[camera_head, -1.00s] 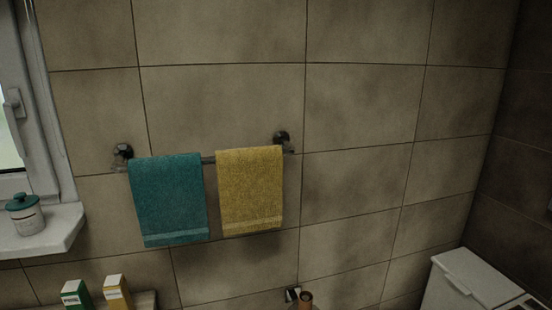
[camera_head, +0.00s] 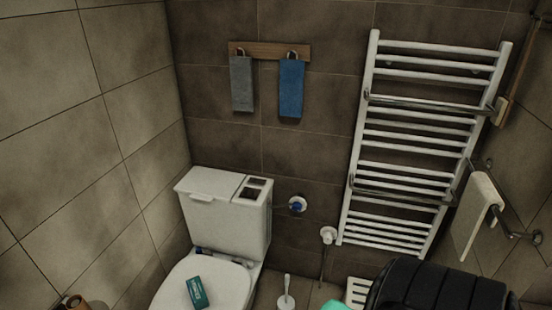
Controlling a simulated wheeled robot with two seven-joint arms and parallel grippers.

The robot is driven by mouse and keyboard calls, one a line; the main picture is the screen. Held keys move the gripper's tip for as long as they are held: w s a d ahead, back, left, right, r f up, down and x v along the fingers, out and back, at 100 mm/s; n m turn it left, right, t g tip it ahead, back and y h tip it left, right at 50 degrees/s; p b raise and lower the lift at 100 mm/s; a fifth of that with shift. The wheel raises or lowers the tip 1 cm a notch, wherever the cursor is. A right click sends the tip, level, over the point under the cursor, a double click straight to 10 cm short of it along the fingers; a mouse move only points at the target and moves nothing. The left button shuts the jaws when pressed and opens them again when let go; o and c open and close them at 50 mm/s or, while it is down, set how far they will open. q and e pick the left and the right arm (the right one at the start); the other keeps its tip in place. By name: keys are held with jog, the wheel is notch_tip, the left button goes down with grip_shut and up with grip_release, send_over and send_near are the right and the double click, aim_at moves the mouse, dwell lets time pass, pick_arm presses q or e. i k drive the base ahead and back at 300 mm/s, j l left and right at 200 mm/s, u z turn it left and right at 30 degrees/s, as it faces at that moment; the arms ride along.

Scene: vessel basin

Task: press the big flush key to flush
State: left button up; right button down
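The white toilet (camera_head: 225,228) stands in the corner with its lid down. On the right part of its cistern top is a pale panel with dark flush keys. The nearer, larger-looking key (camera_head: 249,194) lies in front of a smaller one (camera_head: 258,183). They are small here and I cannot tell whether either is pressed. Neither of my grippers is in view.
A green box (camera_head: 197,292) lies on the toilet lid. A toilet brush (camera_head: 286,297) stands to its right. A blue wall valve (camera_head: 297,204) is right of the cistern. A white towel radiator (camera_head: 405,150) and a large black ribbed object (camera_head: 440,290) are at right.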

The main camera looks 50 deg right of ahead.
aim_at(250, 194)
jog(key=z, duration=1.35)
